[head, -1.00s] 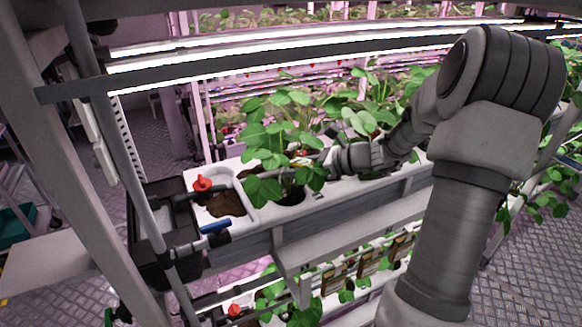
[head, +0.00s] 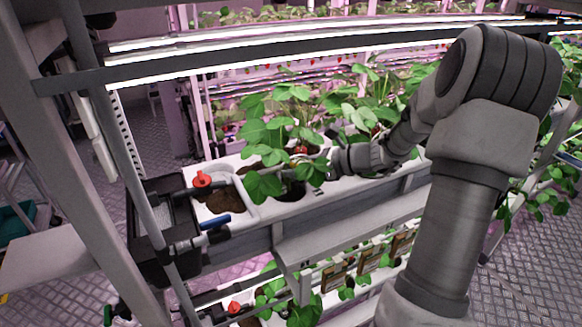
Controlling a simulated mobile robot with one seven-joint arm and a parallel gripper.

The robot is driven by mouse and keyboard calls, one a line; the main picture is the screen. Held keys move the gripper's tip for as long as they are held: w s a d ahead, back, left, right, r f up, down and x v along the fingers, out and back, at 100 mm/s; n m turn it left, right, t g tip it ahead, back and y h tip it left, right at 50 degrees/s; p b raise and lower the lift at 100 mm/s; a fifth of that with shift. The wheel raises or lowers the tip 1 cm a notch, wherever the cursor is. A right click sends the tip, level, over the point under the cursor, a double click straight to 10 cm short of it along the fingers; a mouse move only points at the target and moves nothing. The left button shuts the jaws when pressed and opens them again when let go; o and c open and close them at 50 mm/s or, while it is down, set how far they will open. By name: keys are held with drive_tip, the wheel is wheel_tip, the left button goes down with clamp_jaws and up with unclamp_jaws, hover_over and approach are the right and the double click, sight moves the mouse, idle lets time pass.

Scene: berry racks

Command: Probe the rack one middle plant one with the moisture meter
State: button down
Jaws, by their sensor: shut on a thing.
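The nearest strawberry plant (head: 270,133) grows from a round dark hole in the white planter (head: 265,213) of the middle shelf. My gripper (head: 324,168) reaches in from the right, among the right-hand leaves of this plant, above its planting hole (head: 291,192). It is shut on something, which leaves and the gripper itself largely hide. I cannot make out the moisture meter clearly, nor whether its tip touches soil. A small red spot, possibly a berry, shows beside the fingers.
A second plant (head: 378,105) stands behind my wrist in the same planter. A red valve (head: 202,180), a blue-handled valve (head: 216,222) and a black tray (head: 150,195) sit at the planter's left end. Light bars (head: 300,48) run above the plants. A lower shelf holds more plants.

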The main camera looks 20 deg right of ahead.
drive_tip(key=shift+f, duration=0.45)
unclamp_jaws()
idle(0.3)
drive_tip(key=shift+r+p, duration=2.6)
drive_tip(key=shift+r, duration=0.5)
